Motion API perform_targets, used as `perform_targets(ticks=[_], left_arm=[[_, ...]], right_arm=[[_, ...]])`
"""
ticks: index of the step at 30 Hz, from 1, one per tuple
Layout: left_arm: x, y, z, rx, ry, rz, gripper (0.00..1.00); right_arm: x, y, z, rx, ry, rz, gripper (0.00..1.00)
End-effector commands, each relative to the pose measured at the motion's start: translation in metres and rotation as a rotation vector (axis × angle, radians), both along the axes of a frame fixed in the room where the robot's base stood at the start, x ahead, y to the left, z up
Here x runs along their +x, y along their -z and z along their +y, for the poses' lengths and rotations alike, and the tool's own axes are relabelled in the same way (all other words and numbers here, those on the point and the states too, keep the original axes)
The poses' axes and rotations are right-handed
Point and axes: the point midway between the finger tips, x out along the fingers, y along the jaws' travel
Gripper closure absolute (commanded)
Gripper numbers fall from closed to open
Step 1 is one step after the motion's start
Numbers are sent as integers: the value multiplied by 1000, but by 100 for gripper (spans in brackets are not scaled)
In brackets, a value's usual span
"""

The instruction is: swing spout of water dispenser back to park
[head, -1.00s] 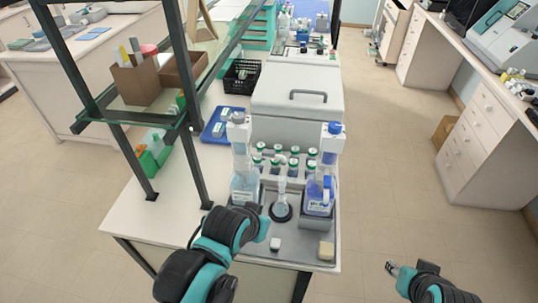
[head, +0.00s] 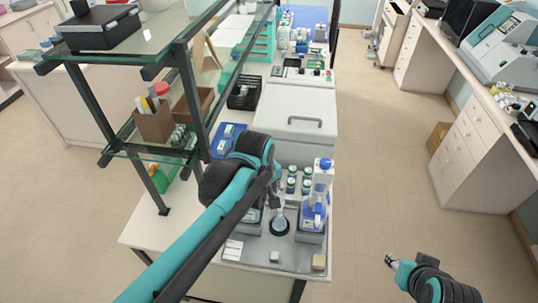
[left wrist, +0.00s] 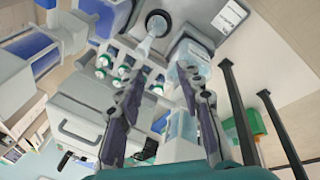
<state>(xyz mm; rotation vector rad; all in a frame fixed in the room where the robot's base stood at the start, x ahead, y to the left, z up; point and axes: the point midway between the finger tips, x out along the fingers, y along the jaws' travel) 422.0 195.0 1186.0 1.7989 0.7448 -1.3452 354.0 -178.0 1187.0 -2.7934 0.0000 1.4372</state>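The water dispenser, a clear bottle with a pale top, is mostly hidden behind my left arm in the head view; part of its bottle (head: 254,216) shows below. In the left wrist view its clear body (left wrist: 197,66) stands behind one finger. Its spout is not clearly visible. My left gripper (head: 276,199) is above the bench, near the dispenser and a small flask (head: 280,224). In the left wrist view its fingers (left wrist: 159,82) are spread, with nothing held between them. My right gripper (head: 389,262) is over the floor at lower right, too small to judge its opening.
A blue-topped dispenser (head: 317,200) stands right of the flask. Several green-capped bottles (head: 291,185) stand behind it, before a white lidded machine (head: 298,110). A glass-shelved rack (head: 195,90) rises at left.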

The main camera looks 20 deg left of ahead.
Motion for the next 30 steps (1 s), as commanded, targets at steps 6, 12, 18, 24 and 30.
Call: perform_targets(ticks=[6, 12, 18, 24, 30], left_arm=[[40, -60, 12, -100, -479, 158, 64], [57, -73, 18, -125, -764, 243, 64], [61, -61, 19, -128, -833, 261, 64], [61, -29, 19, -129, -831, 259, 64], [61, -1, 19, -128, -830, 259, 64]], right_arm=[[0, -83, 0, 0, 0, 0, 60], [0, -114, 0, 0, 0, 0, 60], [0, -116, 0, 0, 0, 0, 60], [0, -114, 0, 0, 0, 0, 60], [0, -113, 0, 0, 0, 0, 60]])
